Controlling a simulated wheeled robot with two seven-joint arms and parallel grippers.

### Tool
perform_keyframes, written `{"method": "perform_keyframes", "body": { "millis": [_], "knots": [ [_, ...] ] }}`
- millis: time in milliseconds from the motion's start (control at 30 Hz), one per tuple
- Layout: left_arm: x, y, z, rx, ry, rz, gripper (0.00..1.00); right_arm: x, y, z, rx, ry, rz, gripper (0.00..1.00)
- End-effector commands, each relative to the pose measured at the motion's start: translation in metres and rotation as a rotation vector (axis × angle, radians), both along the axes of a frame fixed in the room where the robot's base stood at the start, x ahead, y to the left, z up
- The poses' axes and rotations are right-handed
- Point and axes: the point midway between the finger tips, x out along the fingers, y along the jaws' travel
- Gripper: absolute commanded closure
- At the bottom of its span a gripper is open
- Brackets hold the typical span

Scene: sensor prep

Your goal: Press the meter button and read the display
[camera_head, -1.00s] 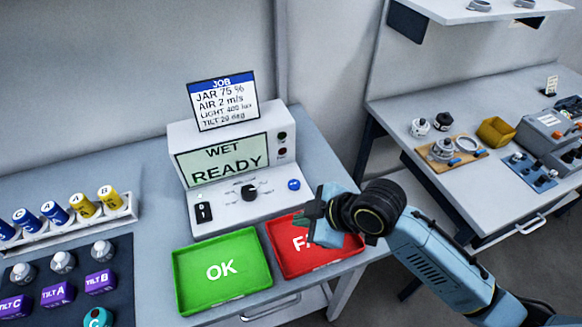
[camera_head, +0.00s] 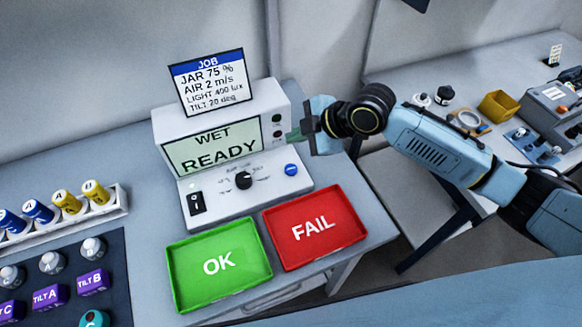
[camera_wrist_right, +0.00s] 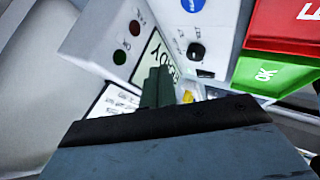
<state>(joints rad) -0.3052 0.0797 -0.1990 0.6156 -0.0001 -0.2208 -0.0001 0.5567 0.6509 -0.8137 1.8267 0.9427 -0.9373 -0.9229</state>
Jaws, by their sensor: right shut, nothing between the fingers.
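The white meter (camera_head: 225,150) stands on the bench, and its display (camera_head: 213,147) reads "WET READY". The blue button (camera_head: 291,169) sits on the right of its sloped front panel, beside a black knob (camera_head: 243,180) and a black rocker switch (camera_head: 196,203). My right gripper (camera_head: 291,135) is shut and empty, above the blue button at the right edge of the meter. In the right wrist view, the shut fingers (camera_wrist_right: 156,85) overlap the display, and the blue button (camera_wrist_right: 193,5) shows at the top edge. My left gripper is out of view.
A job card (camera_head: 212,85) stands on top of the meter. The green OK tray (camera_head: 185,290) and red FAIL tray (camera_head: 285,256) lie in front of it. A rack (camera_head: 122,207) with blue and yellow cylinders is at left. Another bench (camera_head: 470,70) is at right.

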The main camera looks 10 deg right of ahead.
Motion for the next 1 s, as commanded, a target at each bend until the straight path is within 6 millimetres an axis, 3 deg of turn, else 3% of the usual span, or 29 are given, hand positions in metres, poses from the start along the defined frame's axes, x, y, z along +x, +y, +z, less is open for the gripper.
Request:
{"method": "perform_keyframes", "body": {
  "millis": [567,800,1000],
  "knots": [
    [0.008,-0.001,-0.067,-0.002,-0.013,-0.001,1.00,0.000,0.000,-0.065,0.000,-0.001,-0.001,1.00],
    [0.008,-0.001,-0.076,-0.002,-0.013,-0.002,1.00,0.000,0.000,-0.084,0.001,0.001,0.000,1.00],
    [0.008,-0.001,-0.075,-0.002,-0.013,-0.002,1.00,0.000,0.000,-0.085,0.000,0.000,0.000,1.00]
  ]
}}
